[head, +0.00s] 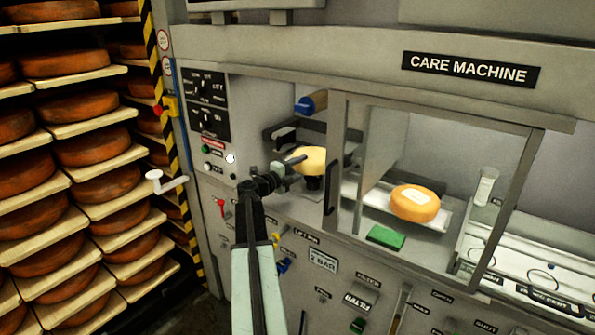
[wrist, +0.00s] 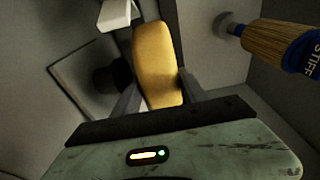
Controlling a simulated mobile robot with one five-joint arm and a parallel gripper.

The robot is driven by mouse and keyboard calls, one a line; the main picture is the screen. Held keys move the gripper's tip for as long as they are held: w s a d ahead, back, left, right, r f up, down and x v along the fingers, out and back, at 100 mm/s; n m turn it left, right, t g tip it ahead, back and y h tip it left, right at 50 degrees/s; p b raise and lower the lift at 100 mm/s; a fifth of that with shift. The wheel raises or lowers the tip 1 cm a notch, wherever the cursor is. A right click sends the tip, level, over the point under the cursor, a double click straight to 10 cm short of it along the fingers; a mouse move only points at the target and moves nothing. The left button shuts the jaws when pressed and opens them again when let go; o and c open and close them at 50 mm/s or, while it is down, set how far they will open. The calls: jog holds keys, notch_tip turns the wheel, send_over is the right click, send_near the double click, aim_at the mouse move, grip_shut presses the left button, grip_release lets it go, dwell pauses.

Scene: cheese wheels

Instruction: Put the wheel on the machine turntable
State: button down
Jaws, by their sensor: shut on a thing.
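A pale yellow cheese wheel (head: 316,158) is held by my gripper (head: 298,162) inside the left bay of the care machine. In the wrist view the wheel (wrist: 157,62) is seen edge-on between the two fingers (wrist: 158,92). A black round stand (head: 313,183), apparently the turntable, shows just below the wheel. A dark round shape beside the wheel in the wrist view (wrist: 111,76) looks like the same stand. I cannot tell whether the wheel touches it.
An orange wheel with a white label (head: 415,203) lies on a tray behind the window frame (head: 333,165). A blue-handled brush (head: 311,102) is above the held wheel. A green pad (head: 386,237) sits on the front ledge. Shelves of wheels (head: 85,146) stand left.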

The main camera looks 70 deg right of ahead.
jog(key=f+b, duration=0.3)
jog(key=shift+d+f+b, duration=0.25)
jog(key=shift+f+b, duration=0.15)
jog(key=shift+r, duration=0.2)
jog(key=shift+f, duration=0.15)
jog(key=c, duration=0.6)
grip_release()
jog(key=shift+a+r, duration=0.15)
jog(key=shift+r, duration=0.05)
jog(key=v, duration=1.1)
jog(key=shift+w+a+f, duration=0.1)
jog(key=shift+w+a, duration=0.05)
jog(key=shift+a, duration=0.25)
